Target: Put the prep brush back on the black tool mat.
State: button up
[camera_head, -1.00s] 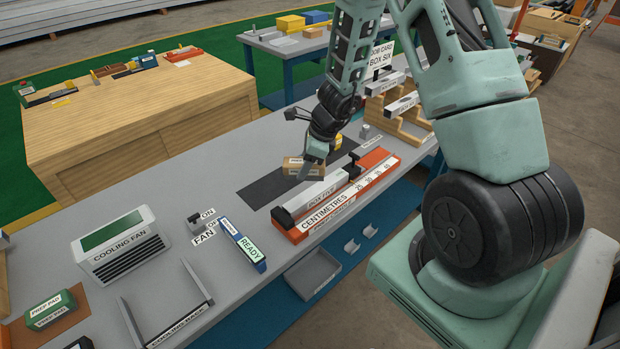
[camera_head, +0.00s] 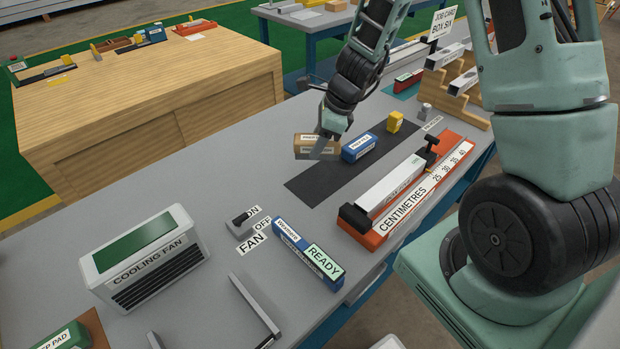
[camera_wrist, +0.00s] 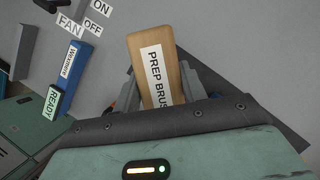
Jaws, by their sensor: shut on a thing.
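The prep brush (camera_head: 309,150) is a brown block with a white label, which reads PREP BRUSH in the wrist view (camera_wrist: 155,75). My gripper (camera_head: 331,132) is shut on it, with a finger on each side in the wrist view (camera_wrist: 158,92). The black tool mat (camera_head: 318,186) is a long dark strip on the grey bench. In the head view the brush overlaps the mat's far-left edge; I cannot tell how high it is above the bench. In the wrist view, grey bench shows around the brush's far end and a dark mat edge shows at right.
A blue labelled block (camera_head: 358,148) and a yellow block (camera_head: 395,122) stand on the mat. An orange CENTIMETRES jig (camera_head: 428,190) lies in front of it. The fan switch (camera_head: 243,223), a blue READY block (camera_head: 308,257) and the cooling fan (camera_head: 150,258) are to the left.

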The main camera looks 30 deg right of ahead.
notch_tip(320, 180, down, 9)
jog(key=b, duration=0.3)
jog(key=shift+f, duration=0.2)
jog(key=shift+f, duration=0.1)
jog(key=shift+f, duration=0.15)
jog(key=o, duration=0.9)
jog(key=shift+o, duration=0.2)
